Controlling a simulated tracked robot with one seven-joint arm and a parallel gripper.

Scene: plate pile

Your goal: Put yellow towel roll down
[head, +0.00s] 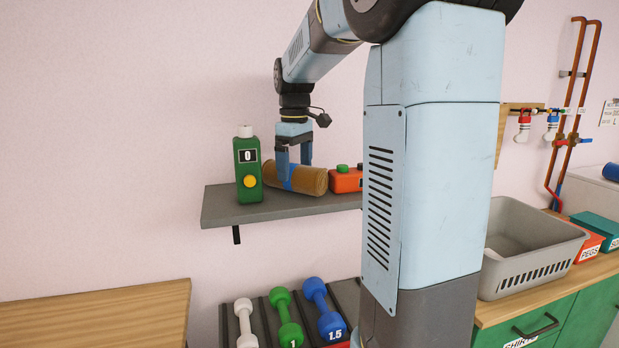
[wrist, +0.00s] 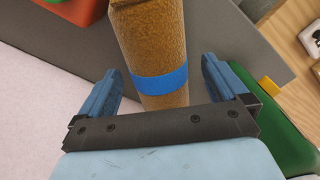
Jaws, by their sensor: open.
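The yellow-brown towel roll (head: 314,181) with a blue band lies on its side on the grey wall shelf (head: 280,207). My gripper (head: 294,172) points down over the roll's middle, near the band. In the wrist view, the fingers of my gripper (wrist: 161,76) are open, one on each side of the towel roll (wrist: 150,38), with a gap visible on both sides. Part of the roll and band is hidden behind the fingers in the head view.
A green bottle-like device (head: 248,172) marked 0 stands left of the roll. An orange box (head: 345,181) with a green top sits close at its right. Dumbbells (head: 288,318) rest on a rack below, and a grey basket (head: 530,250) stands at right.

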